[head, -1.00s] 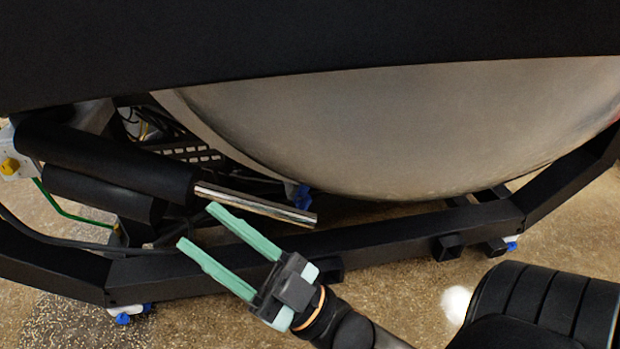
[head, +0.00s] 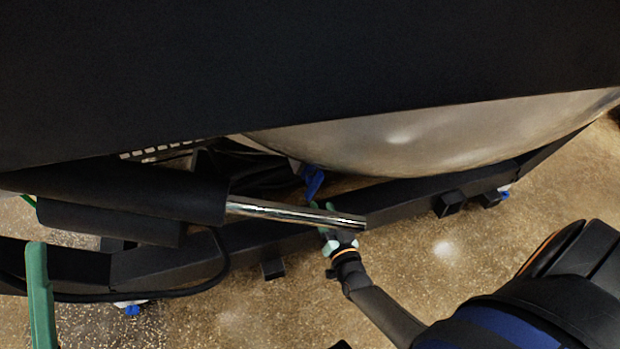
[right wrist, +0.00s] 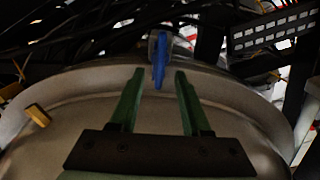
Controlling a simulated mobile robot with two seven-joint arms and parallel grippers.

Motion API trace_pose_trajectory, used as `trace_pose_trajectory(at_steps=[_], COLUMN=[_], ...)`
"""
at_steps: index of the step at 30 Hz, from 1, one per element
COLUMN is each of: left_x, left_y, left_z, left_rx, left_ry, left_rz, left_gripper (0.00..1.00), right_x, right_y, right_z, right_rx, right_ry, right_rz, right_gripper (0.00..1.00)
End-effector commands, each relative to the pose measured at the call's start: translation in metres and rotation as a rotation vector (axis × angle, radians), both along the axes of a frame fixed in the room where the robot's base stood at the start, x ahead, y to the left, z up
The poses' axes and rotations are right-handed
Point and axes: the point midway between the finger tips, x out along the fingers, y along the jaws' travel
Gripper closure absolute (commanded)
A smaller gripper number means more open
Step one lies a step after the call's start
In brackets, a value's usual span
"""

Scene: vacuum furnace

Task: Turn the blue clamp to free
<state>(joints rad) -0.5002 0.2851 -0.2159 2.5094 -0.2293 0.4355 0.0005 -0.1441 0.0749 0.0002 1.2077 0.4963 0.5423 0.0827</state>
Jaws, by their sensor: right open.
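The blue clamp (head: 313,181) hangs at the lower edge of the big metal vessel, above the black frame. In the right wrist view the clamp (right wrist: 160,58) stands upright, ahead of my right gripper (right wrist: 158,82) and in line with the gap between its green fingers. My right gripper (head: 326,217) is open and empty, just below the clamp in the head view; the chrome rod partly hides it. I see no clear contact with the clamp. One green finger of my left gripper (head: 40,295) shows at the lower left; the rest is out of view.
The metal vessel (head: 400,140) curves above the clamp. A chrome rod (head: 295,213) from a black cylinder (head: 120,190) crosses close to my right gripper. The black frame bar (head: 400,203) runs behind it.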

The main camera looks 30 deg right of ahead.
Motion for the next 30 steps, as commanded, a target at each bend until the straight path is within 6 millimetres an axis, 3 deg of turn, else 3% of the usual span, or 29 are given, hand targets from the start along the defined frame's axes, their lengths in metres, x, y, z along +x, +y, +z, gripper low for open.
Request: trace_pose_trajectory(at_steps=[15, 21, 30], left_x=[0.001, 0.002, 0.002], left_y=[-0.004, -0.005, -0.005], left_z=[-0.041, -0.045, -0.046], left_rx=[-0.039, -0.039, -0.033], left_ry=[0.039, 0.042, 0.043], left_rz=[-0.044, -0.053, -0.057], left_gripper=[0.5, 0.5, 0.5], right_x=[0.095, 0.11, 0.112], right_y=[-0.023, -0.027, -0.027], right_z=[-0.002, 0.0, 0.001], right_rx=[-0.004, -0.003, -0.004], right_ry=[-0.002, -0.001, 0.0], right_rz=[0.002, 0.002, 0.003], right_gripper=[0.53, 0.53, 0.53])
